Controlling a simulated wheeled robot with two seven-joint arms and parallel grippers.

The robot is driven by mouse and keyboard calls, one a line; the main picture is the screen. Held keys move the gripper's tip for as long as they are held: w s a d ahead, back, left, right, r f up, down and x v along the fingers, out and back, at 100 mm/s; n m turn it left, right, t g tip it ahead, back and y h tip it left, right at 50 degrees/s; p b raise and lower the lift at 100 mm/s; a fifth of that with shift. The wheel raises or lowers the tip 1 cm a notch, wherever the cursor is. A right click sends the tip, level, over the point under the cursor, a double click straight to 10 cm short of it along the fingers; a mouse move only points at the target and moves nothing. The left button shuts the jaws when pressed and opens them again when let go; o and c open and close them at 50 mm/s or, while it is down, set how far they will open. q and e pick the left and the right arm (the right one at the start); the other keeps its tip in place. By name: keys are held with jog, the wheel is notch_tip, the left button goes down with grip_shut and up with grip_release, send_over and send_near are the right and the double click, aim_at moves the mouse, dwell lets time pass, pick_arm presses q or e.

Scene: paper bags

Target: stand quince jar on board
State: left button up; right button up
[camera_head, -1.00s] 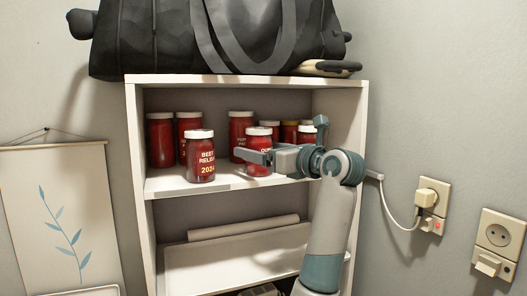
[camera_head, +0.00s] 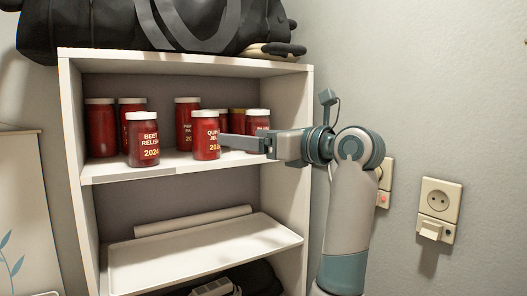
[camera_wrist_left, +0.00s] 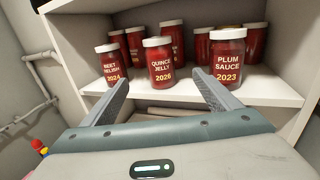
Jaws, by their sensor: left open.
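The quince jelly jar (camera_head: 206,135), red with a white lid, stands upright at the front of the upper shelf (camera_head: 110,172). It also shows in the left wrist view (camera_wrist_left: 160,68), ahead of the gap between my fingers. My left gripper (camera_head: 226,140) is open, its visible finger ending by the jar's right side. In the left wrist view the two fingers of this gripper (camera_wrist_left: 162,84) are spread wide, with nothing held. I cannot tell whether a finger touches the jar. A pale flat panel or tray (camera_head: 205,250) lies on the lower shelf; I cannot tell whether it is the board. My right gripper is out of view.
The beet relish jar (camera_head: 142,140) stands left of the quince jar, the plum sauce jar (camera_wrist_left: 228,62) to its right. Several more red jars stand behind. A rolled tube (camera_head: 195,222) lies behind the pale panel. A black bag (camera_head: 150,30) sits on top of the shelf unit.

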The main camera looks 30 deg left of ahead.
pick_arm(q)
jog(key=d, duration=0.2)
jog(key=d+b, duration=0.1)
jog(key=shift+s+d, duration=0.3)
jog(key=shift+d, duration=0.05)
dwell(0.4)
